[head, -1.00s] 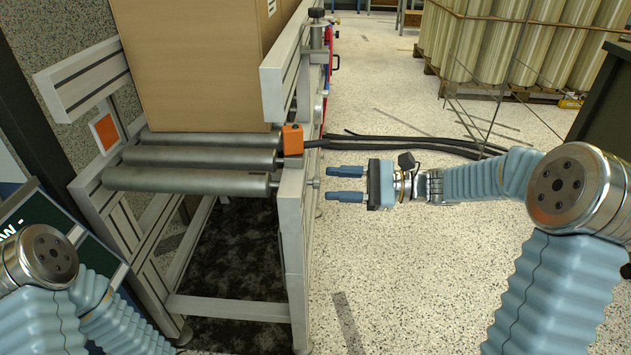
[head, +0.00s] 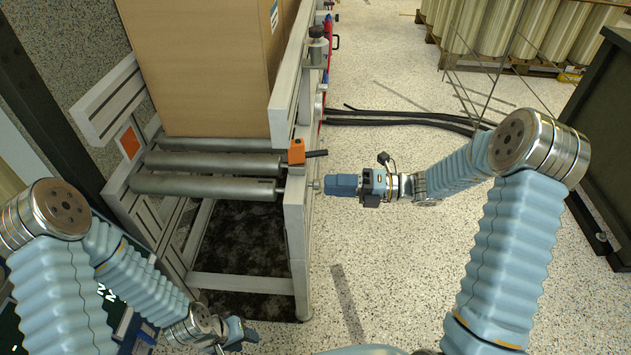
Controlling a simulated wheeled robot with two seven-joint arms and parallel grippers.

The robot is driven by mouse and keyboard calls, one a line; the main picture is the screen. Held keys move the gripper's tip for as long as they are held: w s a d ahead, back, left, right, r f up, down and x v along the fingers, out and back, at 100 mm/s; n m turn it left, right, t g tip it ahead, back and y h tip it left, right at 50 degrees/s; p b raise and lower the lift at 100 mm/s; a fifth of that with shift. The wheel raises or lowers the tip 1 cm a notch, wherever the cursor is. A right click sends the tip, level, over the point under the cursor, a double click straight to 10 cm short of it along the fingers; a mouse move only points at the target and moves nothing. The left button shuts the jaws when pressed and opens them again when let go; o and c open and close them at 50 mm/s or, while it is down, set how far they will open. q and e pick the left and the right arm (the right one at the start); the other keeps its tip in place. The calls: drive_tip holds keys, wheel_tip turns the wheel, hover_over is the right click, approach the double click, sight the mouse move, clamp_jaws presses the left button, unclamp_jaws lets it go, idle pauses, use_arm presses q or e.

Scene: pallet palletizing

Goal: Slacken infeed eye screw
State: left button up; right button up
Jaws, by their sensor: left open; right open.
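The orange infeed eye (head: 297,151) sits on the conveyor's near right rail, with a black cable leaving it to the right. A small silver screw (head: 315,185) sticks out of the rail's outer face just below it. My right gripper (head: 328,185) points left at the screw, its blue fingers lined up with it. The fingers overlap in this view, so the gap between them is hidden; the gripper is open. The tips are very close to the screw; I cannot tell if they touch or surround it. My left gripper (head: 246,333) is open and empty, low at the bottom edge.
A large cardboard box (head: 205,70) stands on the conveyor rollers (head: 205,187). A black knob (head: 318,32) tops a post on the right rail. Black cables (head: 410,117) lie on the floor behind my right gripper. A dark cabinet (head: 610,110) stands at right.

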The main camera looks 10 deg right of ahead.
sight(314, 184)
drive_tip(key=m, duration=0.3)
drive_tip(key=shift+m, duration=0.3)
drive_tip(key=shift+x, duration=1.25)
